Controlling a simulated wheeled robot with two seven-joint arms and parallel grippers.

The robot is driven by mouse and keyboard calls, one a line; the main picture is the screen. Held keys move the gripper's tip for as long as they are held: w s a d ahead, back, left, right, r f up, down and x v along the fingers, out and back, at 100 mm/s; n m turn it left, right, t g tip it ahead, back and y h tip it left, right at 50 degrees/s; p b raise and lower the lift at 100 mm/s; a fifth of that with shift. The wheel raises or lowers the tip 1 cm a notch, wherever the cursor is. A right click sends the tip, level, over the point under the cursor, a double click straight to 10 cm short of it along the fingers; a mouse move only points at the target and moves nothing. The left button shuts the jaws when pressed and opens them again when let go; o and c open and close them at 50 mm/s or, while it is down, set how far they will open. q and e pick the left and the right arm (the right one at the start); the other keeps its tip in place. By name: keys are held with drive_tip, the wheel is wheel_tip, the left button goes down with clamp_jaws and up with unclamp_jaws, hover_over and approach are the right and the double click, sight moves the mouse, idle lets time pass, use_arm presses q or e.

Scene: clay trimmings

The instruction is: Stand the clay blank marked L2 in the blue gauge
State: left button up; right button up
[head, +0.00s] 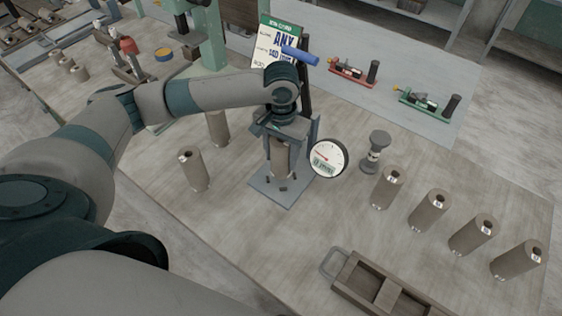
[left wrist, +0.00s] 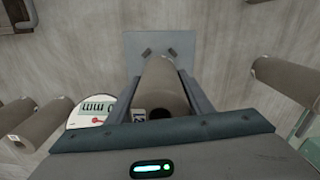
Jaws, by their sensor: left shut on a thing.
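My left gripper (head: 282,160) is shut on a grey-brown clay blank (head: 281,163), which is upright. The plate also shows in the left wrist view (left wrist: 160,38). My right gripper is not in view.
Several tagged clay blanks (head: 428,210) stand in a row at right, beside a grey spool-shaped piece (head: 375,150). A wooden tray (head: 345,275) lies in front. Red (head: 350,72) and green (head: 425,103) fixtures are behind.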

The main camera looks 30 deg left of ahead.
sight(281, 164)
use_arm(q)
drive_tip(key=shift+f+p, duration=0.5)
drive_tip(key=shift+f, duration=1.15)
drive_tip(key=o, duration=1.5)
drive_tip(key=shift+f, duration=0.15)
drive_tip(key=shift+r+b, duration=0.3)
drive_tip(key=shift+r, duration=0.45)
wheel_tip(281, 164, up, 9)
drive_tip(key=shift+r+b, duration=0.2)
drive_tip(key=shift+b, duration=1)
drive_tip(key=shift+r, duration=0.7)
